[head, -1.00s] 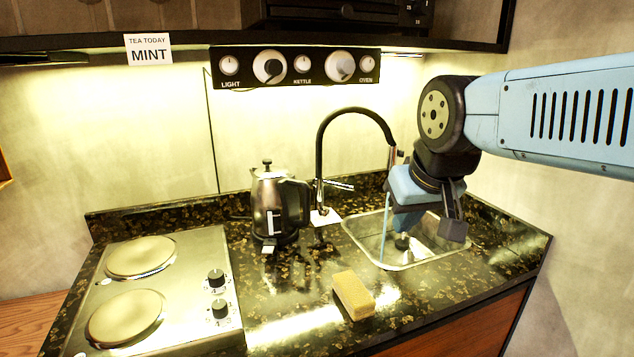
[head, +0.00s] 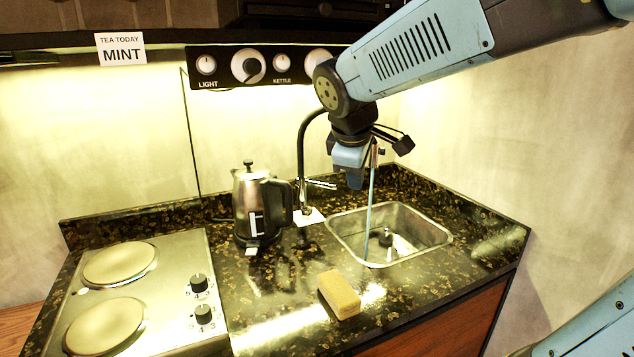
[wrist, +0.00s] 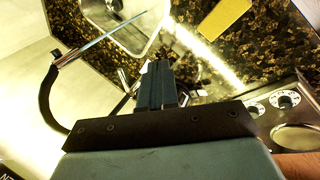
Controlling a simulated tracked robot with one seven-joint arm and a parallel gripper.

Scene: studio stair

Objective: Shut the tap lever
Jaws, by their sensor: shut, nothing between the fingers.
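The tap (head: 302,150) has a black arched hose and a chrome spout, partly hidden behind my arm in the head view. A thin blue stream of water (head: 370,215) runs from the spout into the sink (head: 438,238). The chrome tap lever (head: 321,184) sticks out to the right from the tap's base, roughly level. My gripper (head: 354,184) is shut and empty, pointing down. In the head view it appears just right of the lever's tip; I cannot tell whether they touch. In the wrist view the shut fingers (wrist: 160,72) show, with the tap hose (wrist: 47,95) to their left.
A steel kettle (head: 250,208) stands left of the tap. A yellow sponge (head: 339,294) lies on the dark counter in front of the sink. A two-plate hob (head: 165,270) is at the left. A knob panel (head: 220,78) hangs on the back wall.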

